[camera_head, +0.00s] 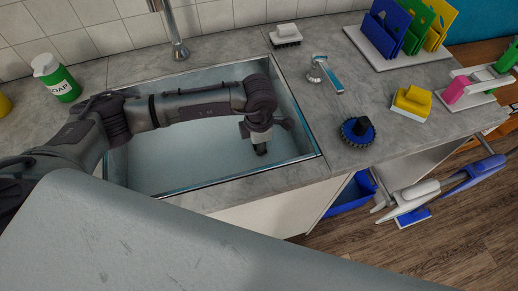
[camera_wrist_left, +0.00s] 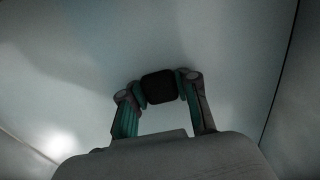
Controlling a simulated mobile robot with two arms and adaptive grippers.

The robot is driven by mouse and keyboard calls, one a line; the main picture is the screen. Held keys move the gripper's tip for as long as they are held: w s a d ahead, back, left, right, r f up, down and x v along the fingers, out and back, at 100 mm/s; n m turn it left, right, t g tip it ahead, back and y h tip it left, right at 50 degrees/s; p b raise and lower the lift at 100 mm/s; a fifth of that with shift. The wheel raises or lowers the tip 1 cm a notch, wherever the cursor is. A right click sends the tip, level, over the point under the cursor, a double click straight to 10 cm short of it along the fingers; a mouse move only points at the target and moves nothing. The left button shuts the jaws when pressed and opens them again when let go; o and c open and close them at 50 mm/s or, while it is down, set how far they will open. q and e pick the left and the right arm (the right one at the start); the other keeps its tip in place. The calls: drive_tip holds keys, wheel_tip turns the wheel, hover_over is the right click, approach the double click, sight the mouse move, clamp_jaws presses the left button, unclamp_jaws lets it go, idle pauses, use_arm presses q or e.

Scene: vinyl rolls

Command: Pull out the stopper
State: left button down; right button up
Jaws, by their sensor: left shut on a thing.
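The sink (camera_head: 300,130) is a rectangular metal basin set in the grey counter. My left arm reaches over it from the left, and my left gripper (camera_head: 259,143) points down inside the basin. In the left wrist view my left gripper (camera_wrist_left: 160,92) has its two fingers on either side of a dark, square-looking stopper (camera_wrist_left: 158,87) and is shut on it. The stopper lies against the pale basin surface in that view; whether it touches the bottom I cannot tell. My right gripper is not in view.
A tap (camera_head: 178,48) stands behind the sink. A green and white soap bottle (camera_head: 56,78) is at the left. A blue round brush (camera_head: 357,131), a yellow sponge (camera_head: 411,102) and a white brush (camera_head: 286,35) lie on the counter at the right. The sink walls surround my gripper.

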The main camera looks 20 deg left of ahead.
use_arm(q)
drive_tip(key=shift+r+p, duration=1)
drive_tip(key=shift+r, duration=0.9)
